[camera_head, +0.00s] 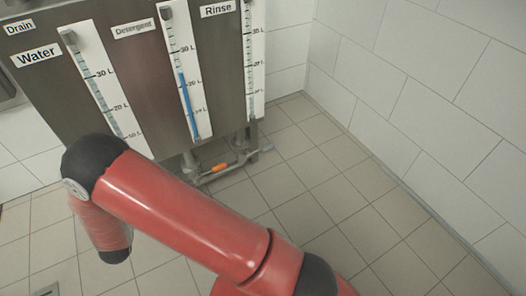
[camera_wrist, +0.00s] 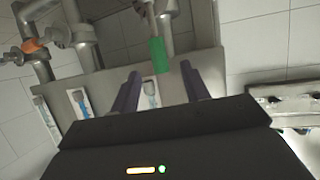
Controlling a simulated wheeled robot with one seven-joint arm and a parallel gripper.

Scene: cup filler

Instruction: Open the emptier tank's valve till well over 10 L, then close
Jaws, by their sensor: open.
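In the head view the Water gauge (camera_head: 103,88) has no clear blue column; its fill is hard to read. The Detergent gauge (camera_head: 187,78) shows blue to a little above 20 L. The Rinse gauge (camera_head: 253,62) is too small to read surely. An orange valve handle (camera_head: 220,167) is on the pipes below the tank; it also shows in the wrist view (camera_wrist: 34,45). In the wrist view a green handle (camera_wrist: 158,54) hangs from a pipe just beyond my gripper (camera_wrist: 162,70), roughly in line with the gap between its fingers. My gripper is open and empty.
The steel tank cabinet (camera_head: 135,70) carries Drain, Water, Detergent and Rinse labels. A tiled wall (camera_head: 420,100) stands to the right. The tiled floor (camera_head: 335,190) right of the tank is clear. Grey pipes (camera_wrist: 84,42) crowd the left of the wrist view.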

